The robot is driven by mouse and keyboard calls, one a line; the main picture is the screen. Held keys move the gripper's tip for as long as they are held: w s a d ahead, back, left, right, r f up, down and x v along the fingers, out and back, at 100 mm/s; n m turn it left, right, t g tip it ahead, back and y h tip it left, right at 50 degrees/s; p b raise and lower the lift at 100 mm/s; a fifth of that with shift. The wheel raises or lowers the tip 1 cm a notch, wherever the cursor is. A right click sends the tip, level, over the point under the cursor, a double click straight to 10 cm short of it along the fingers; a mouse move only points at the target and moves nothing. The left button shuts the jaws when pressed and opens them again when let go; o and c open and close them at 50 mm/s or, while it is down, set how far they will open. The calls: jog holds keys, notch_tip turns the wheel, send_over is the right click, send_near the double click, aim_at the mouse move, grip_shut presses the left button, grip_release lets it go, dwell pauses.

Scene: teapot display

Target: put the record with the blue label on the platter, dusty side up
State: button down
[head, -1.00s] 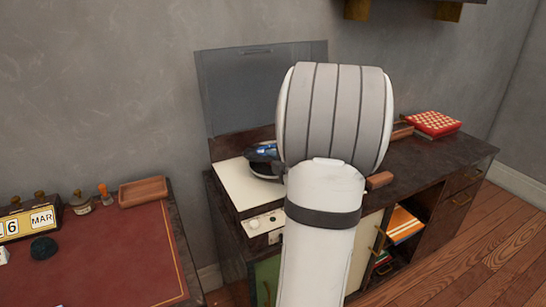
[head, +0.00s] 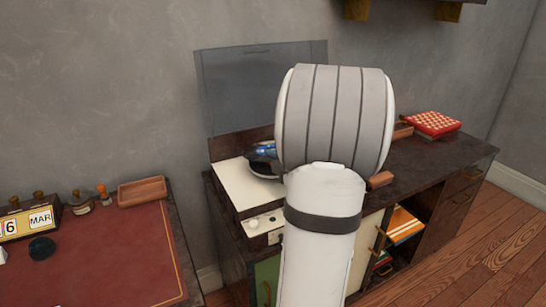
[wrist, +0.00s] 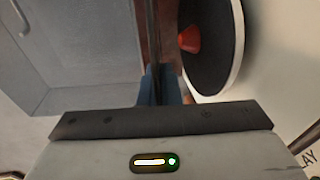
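In the wrist view my gripper (wrist: 160,85) has its blue fingers closed on a thin dark disc seen edge-on, a record (wrist: 153,35). Its label and faces do not show, so label colour and dusty side cannot be told. To the right of it is the turntable platter (wrist: 222,65), dark with a pale rim, with an orange-red cone at its middle. The record stands on edge to the platter's face, apart from the cone. In the head view the blue fingers (head: 265,152) show over the platter area (head: 262,170); my arm hides much of it.
The cream turntable deck (head: 240,189) has a raised grey lid (head: 265,90) behind it. On the cabinet to the right lie a wooden block (head: 381,179) and a red-and-white checked box (head: 433,124). A desk (head: 110,250) stands at left.

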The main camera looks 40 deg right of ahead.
dwell(0.4)
jog(key=c, duration=1.6)
grip_release()
jog(key=shift+o, duration=0.2)
jog(key=v, duration=0.7)
jog(key=shift+s, duration=0.45)
jog(key=shift+r, duration=0.1)
